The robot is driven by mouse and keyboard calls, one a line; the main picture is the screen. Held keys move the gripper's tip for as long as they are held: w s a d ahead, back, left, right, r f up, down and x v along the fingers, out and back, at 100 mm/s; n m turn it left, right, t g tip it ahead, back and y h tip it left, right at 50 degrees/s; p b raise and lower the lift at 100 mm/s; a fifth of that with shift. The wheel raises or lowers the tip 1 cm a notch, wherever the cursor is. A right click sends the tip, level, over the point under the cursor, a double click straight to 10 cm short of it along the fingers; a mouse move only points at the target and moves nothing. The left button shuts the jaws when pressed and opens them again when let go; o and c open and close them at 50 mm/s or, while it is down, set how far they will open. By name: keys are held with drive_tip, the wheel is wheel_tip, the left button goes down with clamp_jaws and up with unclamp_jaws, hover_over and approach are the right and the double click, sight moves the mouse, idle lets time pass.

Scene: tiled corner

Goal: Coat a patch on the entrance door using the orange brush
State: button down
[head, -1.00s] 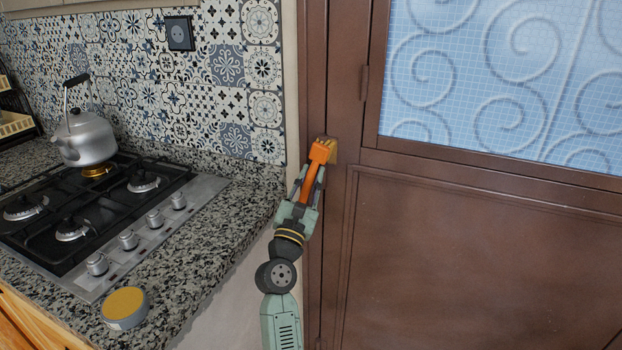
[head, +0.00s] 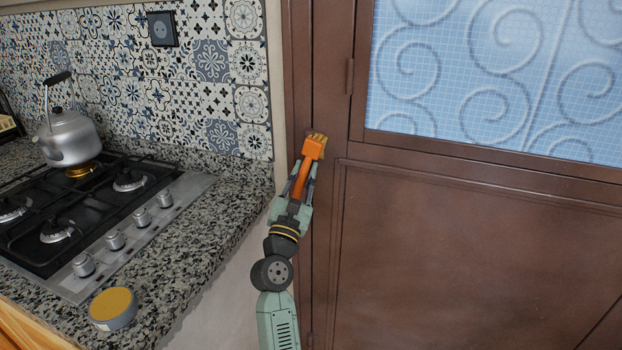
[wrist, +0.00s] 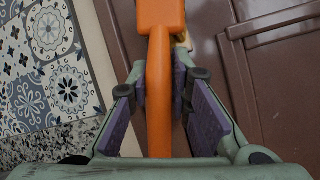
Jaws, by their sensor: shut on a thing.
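The orange brush (head: 304,172) is held in my gripper (head: 298,192), its handle between the fingers and its yellowish bristles pointing up toward the door frame. In the wrist view the orange handle (wrist: 159,95) runs between the purple finger pads of my gripper (wrist: 160,105). The entrance door (head: 460,260) is brown, with a blue patterned glass panel (head: 500,75) in its upper part. The bristles overlap the brown frame left of the door panel; I cannot tell whether they touch it. No coated patch can be made out.
A granite counter (head: 215,215) with a gas stove (head: 85,215) and a kettle (head: 68,138) stands at the left. A round tin with a yellow top (head: 113,308) sits near the counter's front edge. Patterned tiles (head: 190,75) cover the wall behind.

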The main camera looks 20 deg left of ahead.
drive_tip(key=shift+a, duration=0.8)
drive_tip(key=shift+s, duration=2.95)
drive_tip(key=shift+s+a, duration=0.1)
drive_tip(key=shift+s, duration=1.4)
